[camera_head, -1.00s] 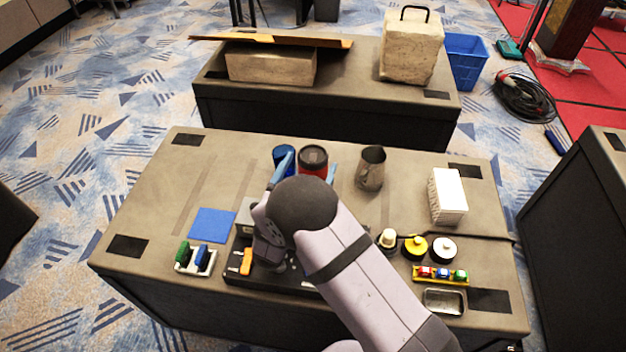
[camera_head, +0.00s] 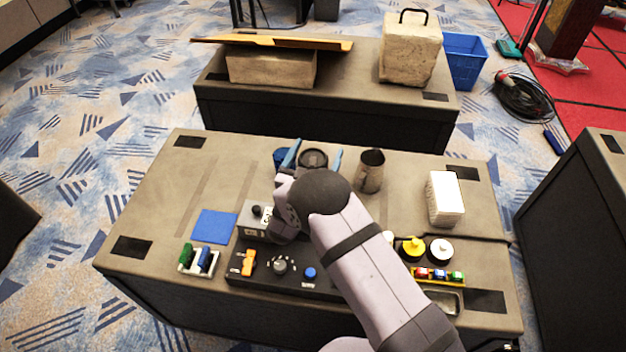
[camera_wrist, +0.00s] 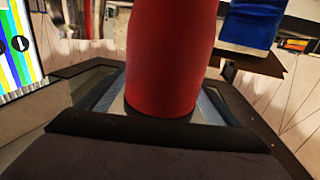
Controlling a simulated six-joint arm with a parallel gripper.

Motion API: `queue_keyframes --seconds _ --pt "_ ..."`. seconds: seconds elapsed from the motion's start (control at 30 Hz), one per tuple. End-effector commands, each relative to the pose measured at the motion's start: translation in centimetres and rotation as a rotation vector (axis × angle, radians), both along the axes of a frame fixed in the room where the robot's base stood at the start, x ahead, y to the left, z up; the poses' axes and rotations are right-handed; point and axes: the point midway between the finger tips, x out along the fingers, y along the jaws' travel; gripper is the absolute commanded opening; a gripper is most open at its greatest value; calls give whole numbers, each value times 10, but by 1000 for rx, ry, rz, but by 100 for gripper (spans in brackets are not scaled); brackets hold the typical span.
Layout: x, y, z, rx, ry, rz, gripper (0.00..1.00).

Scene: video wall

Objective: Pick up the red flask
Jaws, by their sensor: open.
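The red flask shows its dark lid (camera_head: 313,158) in the head view; its red body is mostly hidden there behind my arm. In the wrist view its red body (camera_wrist: 168,60) stands upright straight ahead, close to the camera. My gripper (camera_head: 317,149) is open, with one blue finger on each side of the flask. In the wrist view the flask is between the fingers; I cannot tell whether either finger touches it.
A blue cup (camera_head: 280,156) stands close left of the flask, partly behind a finger. A metal pitcher (camera_head: 371,170) stands to the right. A white block (camera_head: 446,197) is further right. A control panel (camera_head: 300,287) lies near the front. The table's left rear is clear.

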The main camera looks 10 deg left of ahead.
Motion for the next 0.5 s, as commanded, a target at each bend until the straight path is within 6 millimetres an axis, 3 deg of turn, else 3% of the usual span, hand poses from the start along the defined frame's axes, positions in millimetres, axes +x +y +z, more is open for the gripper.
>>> queue_keyframes --seconds 0.33,0.5 --pt "6 -1 -1 0 0 0 85" --pt "6 -1 -1 0 0 0 44"
